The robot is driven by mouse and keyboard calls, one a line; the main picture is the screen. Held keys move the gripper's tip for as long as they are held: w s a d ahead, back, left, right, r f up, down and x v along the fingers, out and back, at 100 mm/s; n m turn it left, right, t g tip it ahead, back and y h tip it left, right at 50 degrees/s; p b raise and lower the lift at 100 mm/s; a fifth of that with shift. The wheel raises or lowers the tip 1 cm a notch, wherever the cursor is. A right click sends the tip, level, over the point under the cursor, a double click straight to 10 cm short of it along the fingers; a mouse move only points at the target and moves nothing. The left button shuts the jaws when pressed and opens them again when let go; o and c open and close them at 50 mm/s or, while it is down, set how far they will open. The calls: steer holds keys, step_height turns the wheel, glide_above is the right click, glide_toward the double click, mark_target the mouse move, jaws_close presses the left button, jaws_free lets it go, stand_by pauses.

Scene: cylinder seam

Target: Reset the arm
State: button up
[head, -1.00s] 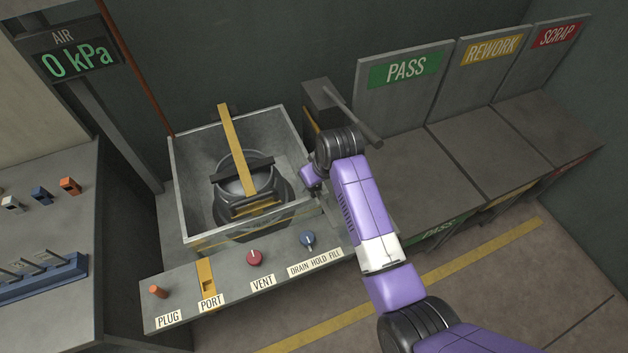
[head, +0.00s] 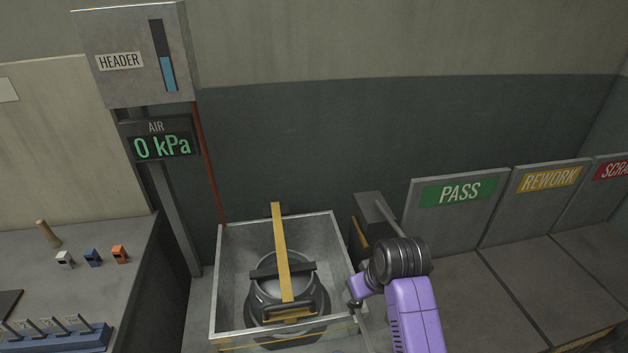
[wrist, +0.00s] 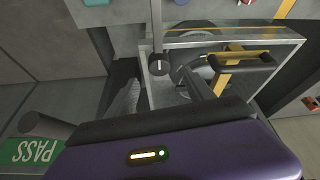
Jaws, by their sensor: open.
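My arm reaches up from the bottom of the head view, with a dark wrist joint and purple links. My gripper (head: 357,300) is beside the right rim of a grey open-topped tank (head: 228,290). It is open, and I see nothing held in it. Its fingertips are small and partly hidden in the head view. In the tank sits a dark rounded vessel (head: 262,291) with a yellow bar (head: 280,240) and a black crossbar (head: 265,272) over it. The tank also shows in the wrist view (wrist: 262,37), beyond the purple body of my wrist.
A grey post with an angled arm (head: 372,207) stands close behind my wrist. PASS (head: 459,192), REWORK (head: 548,180) and SCRAP boards stand behind bays at the right. A bench (head: 90,280) with small coloured parts is at the left. The AIR display (head: 162,146) reads 0 kPa.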

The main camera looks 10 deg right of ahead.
steer(key=w+d+r+m+t, duration=0.1)
steer(key=w+r+t, duration=0.5)
steer(key=r, duration=0.1)
steer(key=s+a+m+t+b, duration=0.1)
steer(key=s+t+b, duration=0.3)
steer(key=s, duration=4.2)
steer(key=shift+s+r, duration=0.25)
steer(key=shift+r, duration=0.05)
